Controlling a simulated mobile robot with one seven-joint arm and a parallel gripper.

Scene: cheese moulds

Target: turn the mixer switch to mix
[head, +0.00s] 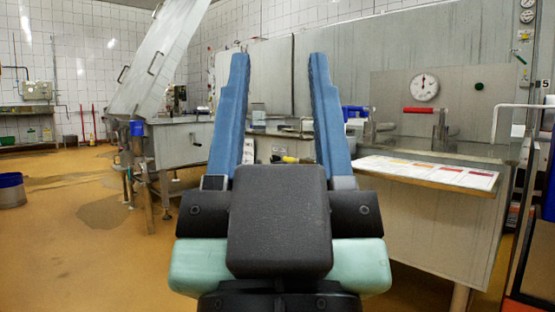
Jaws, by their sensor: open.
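My gripper (279,62) is in the middle of the head view, with its two blue fingers pointing up and wide apart. Nothing is between them. No switch with a readable mix marking shows, so I cannot tell which part is the mixer switch. At the right, a grey metal panel (390,90) carries a round white dial (424,87) and a small dark green round part (479,86). My gripper is left of this panel and apart from it. My gripper and arm hide part of the middle of the scene.
A steel vat (185,145) with a raised lid (160,55) stands at the left. A steel bench (435,215) with a printed sheet (430,172) fills the right. The left floor (75,240) is mostly free.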

